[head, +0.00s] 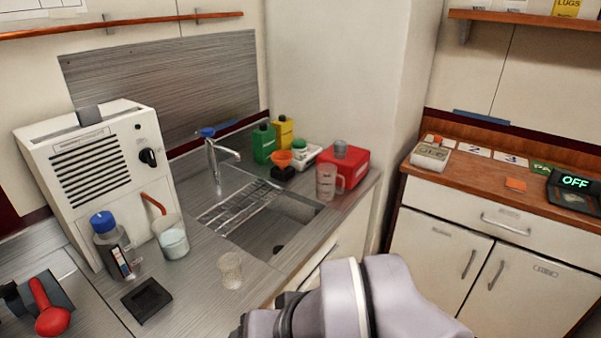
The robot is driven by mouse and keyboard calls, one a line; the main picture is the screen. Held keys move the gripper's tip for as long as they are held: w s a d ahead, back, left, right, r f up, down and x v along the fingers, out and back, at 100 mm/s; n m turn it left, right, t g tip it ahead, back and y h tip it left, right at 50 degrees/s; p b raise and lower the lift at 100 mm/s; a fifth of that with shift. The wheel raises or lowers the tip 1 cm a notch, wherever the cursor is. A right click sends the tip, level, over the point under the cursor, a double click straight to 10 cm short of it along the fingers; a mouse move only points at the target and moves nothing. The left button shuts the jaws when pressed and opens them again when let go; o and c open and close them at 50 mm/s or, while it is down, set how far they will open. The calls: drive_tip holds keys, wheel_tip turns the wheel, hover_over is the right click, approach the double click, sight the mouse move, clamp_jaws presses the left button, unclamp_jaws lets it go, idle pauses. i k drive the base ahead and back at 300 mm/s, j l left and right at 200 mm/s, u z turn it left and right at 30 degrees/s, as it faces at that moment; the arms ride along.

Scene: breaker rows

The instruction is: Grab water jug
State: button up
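A clear jug with a side handle (327,183) stands upright on the grey counter, right of the sink and in front of a red container. It looks empty, though I cannot be sure. A second clear vessel (173,240) stands under the orange tube of the white machine and holds something pale. A small clear cup (230,271) stands near the counter's front edge. Part of my arm shows at the bottom centre, below and apart from the jug. My gripper's fingers are not in view.
The sink (280,234) with a wire rack (238,207) lies left of the jug. The tap (221,152) rises behind it. The red container (344,167) and several bottles crowd the back right. The white machine (97,172) and a blue-capped bottle (113,250) stand left.

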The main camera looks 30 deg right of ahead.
sight(327, 175)
drive_tip(key=i+l+u, duration=0.15)
drive_tip(key=l, duration=0.2)
drive_tip(key=i+l+u, duration=0.1)
drive_tip(key=l, duration=0.3)
drive_tip(key=i+l+u, duration=0.15)
drive_tip(key=l, duration=0.25)
drive_tip(key=i+l+u, duration=0.15)
drive_tip(key=l, duration=0.25)
drive_tip(key=i+l+u, duration=0.1)
drive_tip(key=l, duration=0.35)
drive_tip(key=i+l+u, duration=0.15)
drive_tip(key=l, duration=0.3)
